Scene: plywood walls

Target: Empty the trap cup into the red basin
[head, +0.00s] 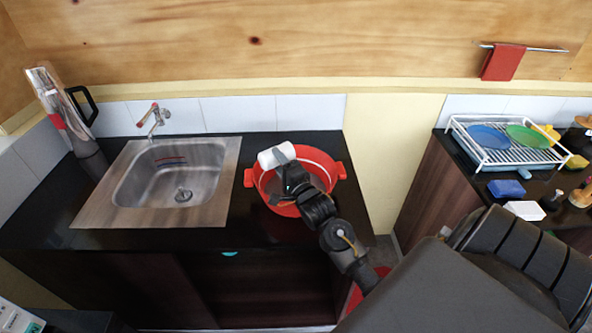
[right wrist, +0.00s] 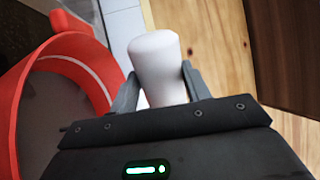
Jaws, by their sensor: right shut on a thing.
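The red basin (head: 334,190) stands on the black counter to the right of the sink. It has two side handles, and its rim also shows at the left of the right wrist view (right wrist: 75,62). My right gripper (head: 281,163) is shut on the white trap cup (head: 273,156) and holds it over the back left part of the basin. The cup lies tilted on its side in the head view. In the right wrist view the cup (right wrist: 160,65) sits between both fingers. The cup's inside is hidden. My left gripper is not in view.
A steel sink (head: 130,200) with a tap (head: 155,116) is at the left. A blender-like appliance (head: 62,110) stands in the left corner. A second counter at the right holds a white dish rack (head: 475,150) and several small items.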

